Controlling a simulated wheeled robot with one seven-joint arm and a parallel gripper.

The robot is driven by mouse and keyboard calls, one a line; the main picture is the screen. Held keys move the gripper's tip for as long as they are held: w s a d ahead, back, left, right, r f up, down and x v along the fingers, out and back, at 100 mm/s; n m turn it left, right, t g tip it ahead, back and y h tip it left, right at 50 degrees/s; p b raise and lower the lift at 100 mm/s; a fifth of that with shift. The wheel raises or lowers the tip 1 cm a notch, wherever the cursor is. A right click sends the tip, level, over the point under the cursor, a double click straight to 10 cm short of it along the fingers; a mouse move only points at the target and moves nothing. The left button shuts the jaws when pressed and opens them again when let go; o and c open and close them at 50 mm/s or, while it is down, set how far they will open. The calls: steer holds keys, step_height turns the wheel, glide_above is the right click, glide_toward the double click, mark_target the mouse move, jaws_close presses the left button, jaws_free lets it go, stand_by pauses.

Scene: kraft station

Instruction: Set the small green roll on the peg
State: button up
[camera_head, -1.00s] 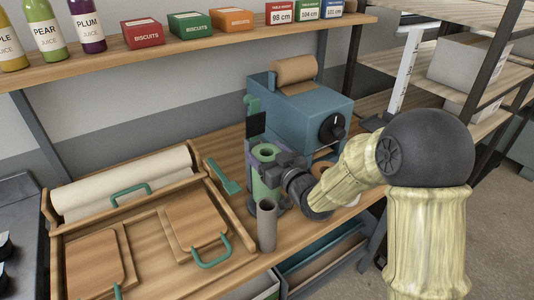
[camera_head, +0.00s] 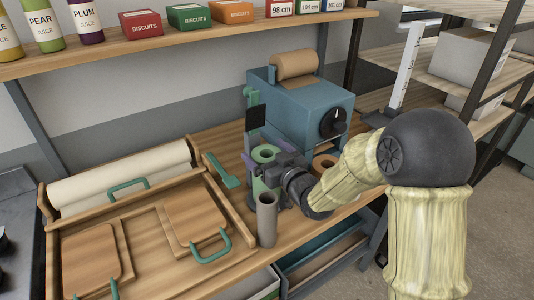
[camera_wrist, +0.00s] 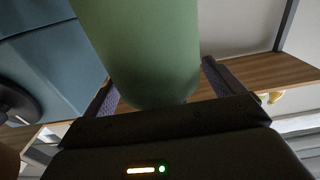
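The small green roll (camera_head: 265,154) stands upright beside the blue machine, with its hollow top end showing. My gripper (camera_head: 258,174) is low around it, with one purple finger showing on its left side. In the wrist view the green roll (camera_wrist: 145,50) fills the space between the two spread fingers (camera_wrist: 157,78), and slim gaps seem to show beside it. The gripper looks open. The peg is not visible; the roll and gripper hide what is under the roll.
The blue machine (camera_head: 310,108) is just behind. A brown roll (camera_head: 324,166) is partly hidden behind my arm.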

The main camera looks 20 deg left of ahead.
steer(key=shift+f, duration=0.15)
step_height(320, 180, up, 10)
steer(key=shift+r, duration=0.1)
stand_by(0.6)
stand_by(0.7)
